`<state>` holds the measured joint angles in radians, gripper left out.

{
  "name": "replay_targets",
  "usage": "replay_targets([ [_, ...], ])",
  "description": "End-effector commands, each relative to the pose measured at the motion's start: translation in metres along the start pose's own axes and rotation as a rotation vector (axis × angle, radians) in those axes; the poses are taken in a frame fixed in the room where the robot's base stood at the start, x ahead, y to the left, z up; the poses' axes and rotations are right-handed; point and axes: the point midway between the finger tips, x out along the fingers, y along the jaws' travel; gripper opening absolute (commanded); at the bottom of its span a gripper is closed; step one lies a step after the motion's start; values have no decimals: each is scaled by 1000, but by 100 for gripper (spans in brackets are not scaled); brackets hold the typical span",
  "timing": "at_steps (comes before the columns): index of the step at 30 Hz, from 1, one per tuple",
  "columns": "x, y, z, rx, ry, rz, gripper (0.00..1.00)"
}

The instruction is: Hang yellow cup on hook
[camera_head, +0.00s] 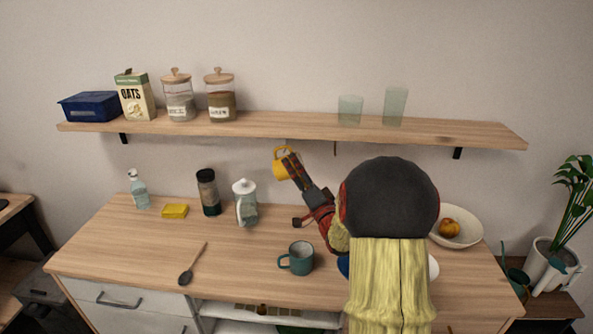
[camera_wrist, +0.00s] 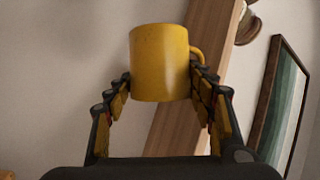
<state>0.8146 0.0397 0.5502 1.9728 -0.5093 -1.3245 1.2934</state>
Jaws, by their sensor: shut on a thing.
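The yellow cup (camera_head: 279,168) is held in the air just under the front edge of the wall shelf, above the back of the counter. My gripper (camera_head: 289,163) is shut on it. In the wrist view the cup (camera_wrist: 158,65) sits between both fingers of my gripper (camera_wrist: 160,82), with its handle at the right, partly behind the right finger. A small dark hook (camera_head: 335,149) hangs under the shelf, to the right of the cup and apart from it. Any hook directly above the cup is too small to tell.
The wooden shelf (camera_head: 290,125) carries a blue box, oats carton, jars and glasses. On the counter (camera_head: 120,245) are a teal mug (camera_head: 299,258), white-lidded pitcher (camera_head: 244,203), dark shaker (camera_head: 208,192), yellow sponge (camera_head: 175,211), spoon (camera_head: 193,265) and fruit bowl (camera_head: 462,232).

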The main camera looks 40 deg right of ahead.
Motion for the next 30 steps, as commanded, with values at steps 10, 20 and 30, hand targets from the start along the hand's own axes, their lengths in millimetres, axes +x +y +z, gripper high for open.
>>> replay_targets([
  [10, 0, -1, -1, -1, 1, -2, 22],
  [20, 0, 0, 0, 0, 0, -1, 73],
  [30, -1, 1, 0, 0, -1, 1, 76],
])
